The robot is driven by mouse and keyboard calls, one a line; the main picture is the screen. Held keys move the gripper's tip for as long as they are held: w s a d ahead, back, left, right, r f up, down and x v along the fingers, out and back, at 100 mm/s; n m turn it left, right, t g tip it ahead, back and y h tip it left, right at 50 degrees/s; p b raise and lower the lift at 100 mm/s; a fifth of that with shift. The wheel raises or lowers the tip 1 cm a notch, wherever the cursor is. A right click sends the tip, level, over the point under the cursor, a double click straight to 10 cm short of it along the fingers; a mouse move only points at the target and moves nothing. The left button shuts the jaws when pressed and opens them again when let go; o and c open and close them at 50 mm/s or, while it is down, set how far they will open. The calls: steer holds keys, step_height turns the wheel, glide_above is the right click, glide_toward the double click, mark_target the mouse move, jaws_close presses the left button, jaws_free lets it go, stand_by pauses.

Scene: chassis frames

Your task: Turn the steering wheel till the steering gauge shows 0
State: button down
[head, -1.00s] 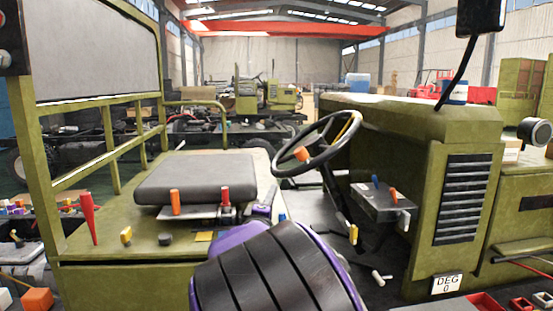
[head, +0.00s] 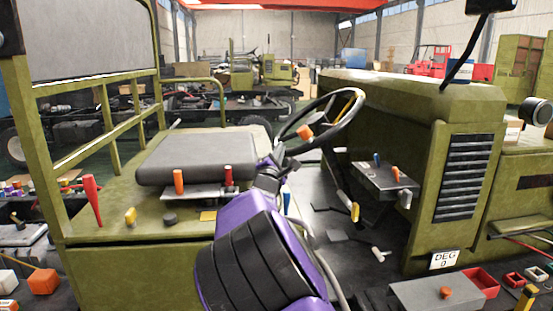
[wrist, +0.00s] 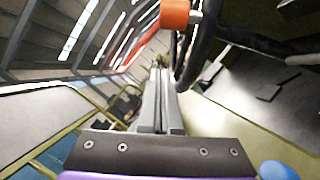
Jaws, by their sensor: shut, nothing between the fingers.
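The steering wheel (head: 338,128) has a dark rim with an orange knob (head: 305,132) on its near left part. The gauge plate (head: 444,260) at the lower right of the green hood reads DEG 0. My gripper (head: 277,157) is at the left edge of the wheel, left of and below the knob. In the wrist view, my gripper (wrist: 160,78) has its two grey fingers together and empty. The wheel rim (wrist: 200,45) runs just right of the fingertips there, and the orange knob (wrist: 175,14) is beyond them. Whether the fingers touch the rim cannot be told.
A dark seat (head: 197,160) is left of my gripper, with several coloured levers around it. A lever box (head: 372,178) stands right of and below the wheel. A grey box (head: 445,293) and a red tray (head: 482,283) are at the lower right.

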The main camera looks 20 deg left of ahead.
steer(key=w+d+r, duration=0.2)
steer(key=d, duration=0.1)
steer(key=shift+r, duration=0.25)
steer(key=shift+d+r+n+g+y, duration=0.3)
steer(key=shift+d+r+y, duration=0.05)
steer(key=shift+d+y, duration=0.2)
steer(key=shift+w, duration=0.1)
stand_by(0.4)
